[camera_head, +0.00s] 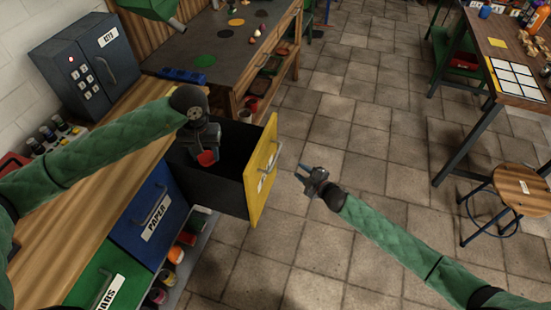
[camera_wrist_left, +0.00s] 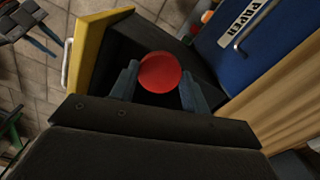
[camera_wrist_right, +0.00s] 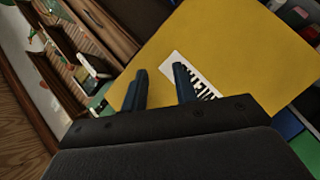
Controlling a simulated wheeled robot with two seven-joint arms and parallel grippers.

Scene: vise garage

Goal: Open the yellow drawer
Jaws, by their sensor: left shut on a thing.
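The yellow drawer (camera_head: 262,170) stands pulled out from the workbench, its dark inside showing. Its yellow front bears a metal handle and a white label, and also shows in the right wrist view (camera_wrist_right: 215,50). My left gripper (camera_head: 206,151) is over the open drawer, shut on a round red object (camera_wrist_left: 160,72). That red object (camera_head: 206,158) hangs between the fingers; I cannot tell exactly what it is. My right gripper (camera_head: 302,170) is open and empty, in front of the yellow front and apart from it. The drawer's floor is partly hidden by my left arm.
A blue drawer labelled PAPER (camera_head: 150,215) and a green drawer (camera_head: 98,280) sit closed nearer me. A grey cabinet (camera_head: 88,62) stands on the bench. Jars (camera_head: 176,255) line a low shelf. A stool (camera_head: 515,190) stands at right. The tiled floor between is clear.

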